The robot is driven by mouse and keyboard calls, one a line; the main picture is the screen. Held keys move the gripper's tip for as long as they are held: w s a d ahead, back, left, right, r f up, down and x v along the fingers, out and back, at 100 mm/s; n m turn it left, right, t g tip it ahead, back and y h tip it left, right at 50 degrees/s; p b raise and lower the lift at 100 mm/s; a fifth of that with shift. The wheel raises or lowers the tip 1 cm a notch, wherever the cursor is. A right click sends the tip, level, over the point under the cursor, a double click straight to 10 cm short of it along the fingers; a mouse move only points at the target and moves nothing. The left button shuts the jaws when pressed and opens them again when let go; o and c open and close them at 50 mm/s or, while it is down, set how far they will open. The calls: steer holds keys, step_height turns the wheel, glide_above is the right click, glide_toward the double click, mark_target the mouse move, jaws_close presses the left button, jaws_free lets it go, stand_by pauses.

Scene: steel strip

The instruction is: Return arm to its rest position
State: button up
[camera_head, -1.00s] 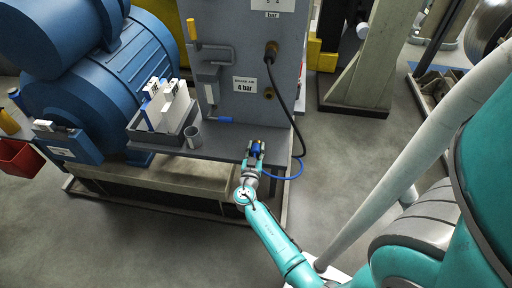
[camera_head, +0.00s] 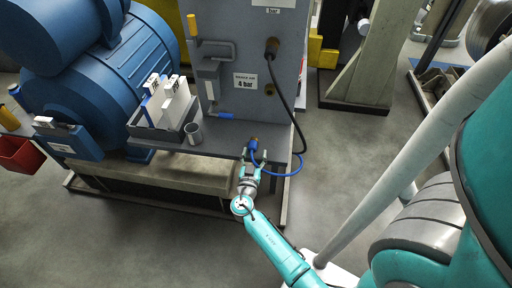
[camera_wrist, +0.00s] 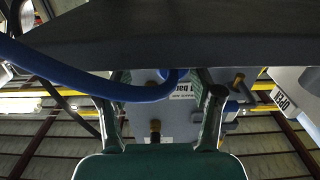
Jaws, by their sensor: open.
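My gripper (camera_head: 253,159) is at the front edge of the grey shelf (camera_head: 225,142), near a blue hose fitting (camera_head: 253,147). Its fingers are spread and hold nothing that I can see. A blue hose (camera_head: 284,173) runs from the fitting and loops to the right beside the gripper. In the wrist view the two fingers of my gripper (camera_wrist: 166,105) stand apart, and the blue hose (camera_wrist: 90,88) crosses in front of the left finger. My arm reaches up from the lower right with its teal link.
A grey panel (camera_head: 235,60) with a 4 bar label stands behind the shelf. A grey cup (camera_head: 194,134) and a tray (camera_head: 150,135) with white parts are left of the gripper. A black cable (camera_head: 297,115) hangs at the right. The floor (camera_head: 345,165) to the right is clear.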

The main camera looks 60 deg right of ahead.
steer(key=v, duration=0.7)
steer(key=shift+a, duration=0.15)
steer(key=shift+s, duration=0.1)
steer(key=s+a+f+n+t+y, duration=0.25)
steer(key=s+a+n+y, duration=0.3)
steer(key=s+a, duration=0.3)
steer(key=s+a+f+n+t+y, duration=0.1)
steer(key=s+a+f+n+y, duration=0.25)
steer(key=s+a+y, duration=0.45)
steer(key=s+a+r+n+t+y, duration=0.1)
steer(key=s+a+r, duration=0.2)
steer(key=r, duration=0.4)
steer(key=s+a+r+n+t+y, duration=0.1)
steer(key=s+a+r+n+t, duration=0.1)
steer(key=r, duration=0.5)
steer(key=s+a+r+n+t+y, duration=0.1)
steer(key=s+a+r, duration=0.3)
steer(key=r, duration=0.3)
steer(key=shift+s+a+n+t, duration=0.3)
steer(key=shift+s+a+t, duration=0.05)
steer(key=shift+a, duration=0.15)
